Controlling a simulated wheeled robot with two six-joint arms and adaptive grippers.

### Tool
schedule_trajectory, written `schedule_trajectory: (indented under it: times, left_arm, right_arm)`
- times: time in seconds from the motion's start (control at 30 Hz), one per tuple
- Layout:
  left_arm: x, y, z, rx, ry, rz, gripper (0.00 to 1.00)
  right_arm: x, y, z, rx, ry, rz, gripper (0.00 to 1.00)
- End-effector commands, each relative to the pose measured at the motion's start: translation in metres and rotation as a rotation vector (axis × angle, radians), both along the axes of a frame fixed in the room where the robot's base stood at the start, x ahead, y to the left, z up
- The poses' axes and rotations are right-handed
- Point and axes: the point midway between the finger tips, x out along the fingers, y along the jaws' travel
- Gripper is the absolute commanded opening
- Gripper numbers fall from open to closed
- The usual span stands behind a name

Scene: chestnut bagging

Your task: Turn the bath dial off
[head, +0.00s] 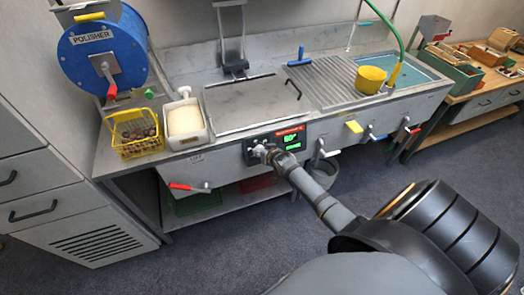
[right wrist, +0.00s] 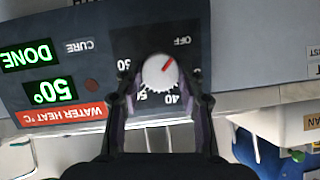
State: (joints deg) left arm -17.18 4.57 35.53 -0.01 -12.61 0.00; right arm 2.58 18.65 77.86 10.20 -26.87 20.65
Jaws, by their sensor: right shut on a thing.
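The bath dial (right wrist: 160,74) is a round white knob with a red pointer line, on a black plate of the control panel (right wrist: 55,75). The right wrist view shows the panel upside down. The pointer slants up and right in that view, toward the OFF mark (right wrist: 183,41); 40 and 50 are printed on the opposite side. My right gripper (right wrist: 160,85) has a finger on each side of the dial and is shut on it. In the head view the gripper (head: 264,151) reaches the panel and mostly hides the dial. My left gripper is out of view.
Green displays read 50° (right wrist: 50,92) and DONE (right wrist: 30,56). Around the panel are a lidded bath (head: 240,105), a white tub (head: 186,122), a yellow basket (head: 136,133) and a ribbed drainboard (head: 335,83). Lever handles, one red (head: 182,187), stick out of the counter front.

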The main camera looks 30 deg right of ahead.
Motion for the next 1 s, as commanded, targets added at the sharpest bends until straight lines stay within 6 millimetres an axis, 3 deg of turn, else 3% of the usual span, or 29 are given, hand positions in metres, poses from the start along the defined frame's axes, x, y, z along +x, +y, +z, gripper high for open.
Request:
schedule_trajectory:
  times: [0.27,0.3,0.47,0.8,1.0]
  left_arm:
    - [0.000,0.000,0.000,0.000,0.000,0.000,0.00]
    - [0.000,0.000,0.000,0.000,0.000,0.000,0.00]
    - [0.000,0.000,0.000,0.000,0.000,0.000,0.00]
    - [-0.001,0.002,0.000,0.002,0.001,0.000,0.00]
    - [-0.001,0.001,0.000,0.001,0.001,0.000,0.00]
  right_arm:
    - [-0.002,0.000,-0.003,-0.001,0.007,0.000,0.07]
    - [-0.002,0.000,-0.003,-0.001,0.007,0.000,0.40]
    - [-0.001,0.000,-0.002,0.000,0.004,0.000,0.61]
    - [-0.002,0.000,0.001,-0.002,0.001,0.001,0.61]
    - [-0.026,0.004,0.017,-0.005,0.002,0.004,0.61]
